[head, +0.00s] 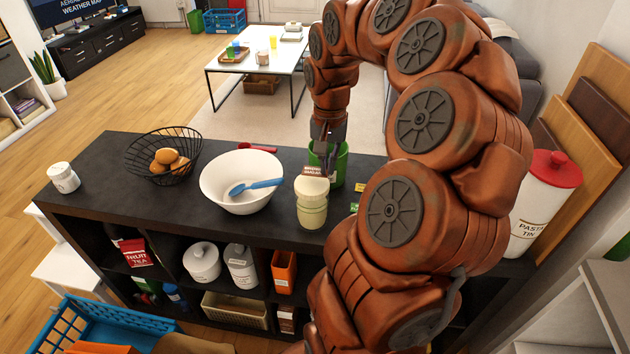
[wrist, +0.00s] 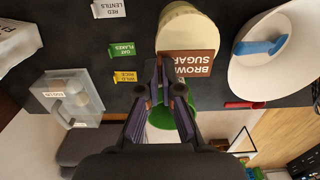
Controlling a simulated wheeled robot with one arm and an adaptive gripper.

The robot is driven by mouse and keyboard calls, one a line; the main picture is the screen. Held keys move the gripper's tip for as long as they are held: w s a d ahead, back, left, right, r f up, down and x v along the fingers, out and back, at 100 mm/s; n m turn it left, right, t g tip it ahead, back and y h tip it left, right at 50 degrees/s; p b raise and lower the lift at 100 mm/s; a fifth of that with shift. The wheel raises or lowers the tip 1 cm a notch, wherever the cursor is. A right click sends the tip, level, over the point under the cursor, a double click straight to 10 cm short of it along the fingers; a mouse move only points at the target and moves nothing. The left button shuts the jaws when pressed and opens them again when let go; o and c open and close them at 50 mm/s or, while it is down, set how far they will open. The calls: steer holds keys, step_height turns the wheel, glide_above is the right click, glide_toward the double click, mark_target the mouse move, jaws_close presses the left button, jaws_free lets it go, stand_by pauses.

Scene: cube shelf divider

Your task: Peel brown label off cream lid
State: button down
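A tall jar (head: 312,211) with a cream lid (head: 311,186) stands upright on the dark shelf top. In the wrist view the lid (wrist: 184,30) is at the top centre. The brown label (wrist: 196,64), lettered "BROWN SUGAR", lies at the lid's near edge and juts out past it. It also shows at the lid's back edge in the head view (head: 313,171). My gripper (head: 329,158) points down just behind the jar. In the wrist view its fingertips (wrist: 161,66) are close together, beside the label's left edge. I cannot tell whether they touch it.
A green cup (head: 338,165) stands right behind the jar, under my gripper. A white bowl (head: 238,187) with a blue spoon (head: 256,186) is left of the jar. A red-handled utensil (head: 258,147) lies behind the bowl. Small green and yellow tags (wrist: 123,76) lie on the top.

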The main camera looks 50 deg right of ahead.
steer(key=shift+r, duration=0.1)
steer(key=shift+r+p, duration=0.55)
steer(key=shift+r, duration=1.85)
